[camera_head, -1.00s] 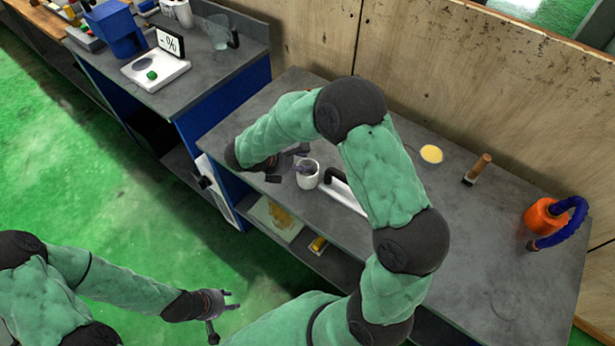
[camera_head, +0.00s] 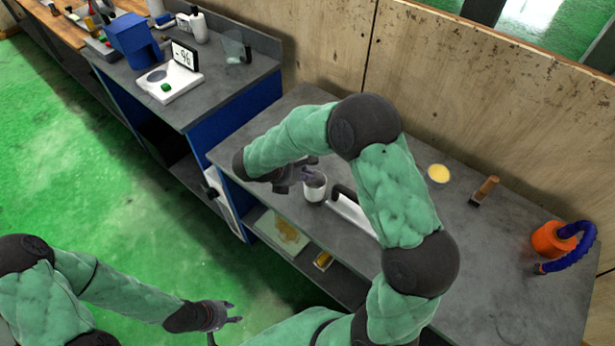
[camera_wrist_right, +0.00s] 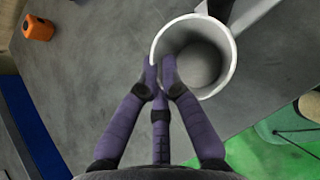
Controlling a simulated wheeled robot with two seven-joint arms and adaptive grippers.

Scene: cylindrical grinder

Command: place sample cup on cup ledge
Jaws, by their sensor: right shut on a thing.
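The sample cup (camera_head: 315,188) is a white, open cup over the grey bench near its front edge, just left of a long white part with a black end. My right gripper (camera_head: 306,174) is at its rim from the left. In the right wrist view the fingertips (camera_wrist_right: 160,72) are closed together on the wall of the cup (camera_wrist_right: 225,75), whose inside looks empty. I cannot tell whether its base touches anything. I cannot pick out the cup ledge for certain. My left gripper (camera_head: 230,316) is open and empty over the green floor.
The long white part (camera_head: 350,211) is partly behind my right arm. A yellow-filled dish (camera_head: 438,174), a wooden-handled brush (camera_head: 485,190) and an orange container with a blue hose (camera_head: 550,238) stand further right. A scale (camera_head: 170,84) is on the other bench.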

